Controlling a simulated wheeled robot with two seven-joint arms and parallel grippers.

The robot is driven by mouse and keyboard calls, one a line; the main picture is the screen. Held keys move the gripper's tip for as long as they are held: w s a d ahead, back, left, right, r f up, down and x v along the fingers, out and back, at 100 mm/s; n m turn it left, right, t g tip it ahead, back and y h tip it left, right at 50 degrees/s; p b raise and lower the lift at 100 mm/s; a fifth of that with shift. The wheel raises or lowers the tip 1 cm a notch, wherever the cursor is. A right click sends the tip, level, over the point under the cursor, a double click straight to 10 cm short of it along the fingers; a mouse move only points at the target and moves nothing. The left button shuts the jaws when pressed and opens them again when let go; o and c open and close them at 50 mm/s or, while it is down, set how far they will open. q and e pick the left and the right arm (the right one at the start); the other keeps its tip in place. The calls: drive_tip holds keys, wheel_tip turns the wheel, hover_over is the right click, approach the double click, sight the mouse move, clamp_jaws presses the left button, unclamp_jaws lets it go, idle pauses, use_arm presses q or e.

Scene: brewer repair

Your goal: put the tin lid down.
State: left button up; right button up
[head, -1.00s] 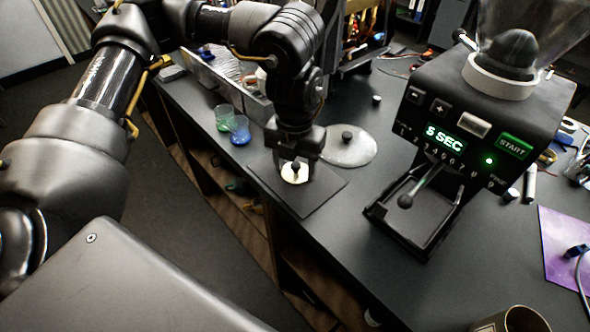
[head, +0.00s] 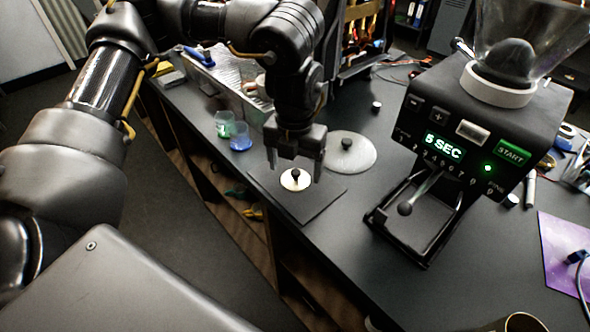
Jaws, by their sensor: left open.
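The tin lid (head: 295,181) is a small pale disc with a dark knob. It lies on a dark square mat (head: 318,207) near the table's left edge. My left gripper (head: 295,166) points down over the lid. Its two fingers are spread apart, one on each side of the knob, and do not touch it. Whether the fingertips clear the mat is hard to tell. My right gripper is not in view.
A larger grey round lid with a dark knob (head: 350,153) lies just behind the mat. A grinder with a lit display (head: 445,145) stands to the right. Bare table lies between mat and grinder.

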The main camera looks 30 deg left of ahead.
sight(295, 173)
use_arm(q)
wheel_tip(295, 173, up, 10)
drive_tip(key=shift+r, duration=0.15)
idle(0.6)
